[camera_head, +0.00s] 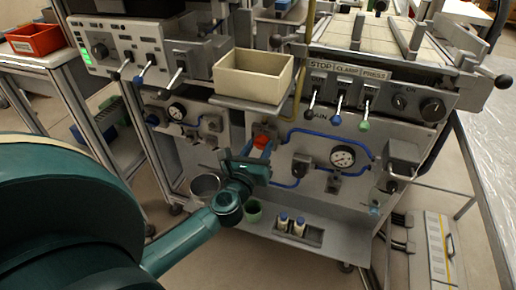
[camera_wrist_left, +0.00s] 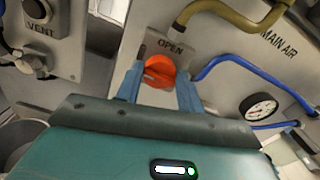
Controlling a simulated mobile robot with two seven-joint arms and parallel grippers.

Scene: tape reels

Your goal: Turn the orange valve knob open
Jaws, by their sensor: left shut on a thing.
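The orange valve knob (camera_head: 261,141) sits on the front panel below the cream bin in the head view. In the left wrist view the knob (camera_wrist_left: 159,71) is below a plate marked OPEN (camera_wrist_left: 171,46). My left gripper (camera_head: 257,157) reaches it from the lower left. Its two blue fingers (camera_wrist_left: 160,84) stand on either side of the knob, shut on it. Part of the knob's lower side is hidden behind the gripper. My right gripper is not seen in either view.
Blue pipes (camera_head: 318,134) and a round gauge (camera_head: 342,157) are right of the knob. A cream bin (camera_head: 253,75) juts out above it. A metal bowl (camera_head: 205,185), a green cup (camera_head: 253,211) and two small bottles (camera_head: 290,224) stand below. Levers (camera_head: 337,114) hang at upper right.

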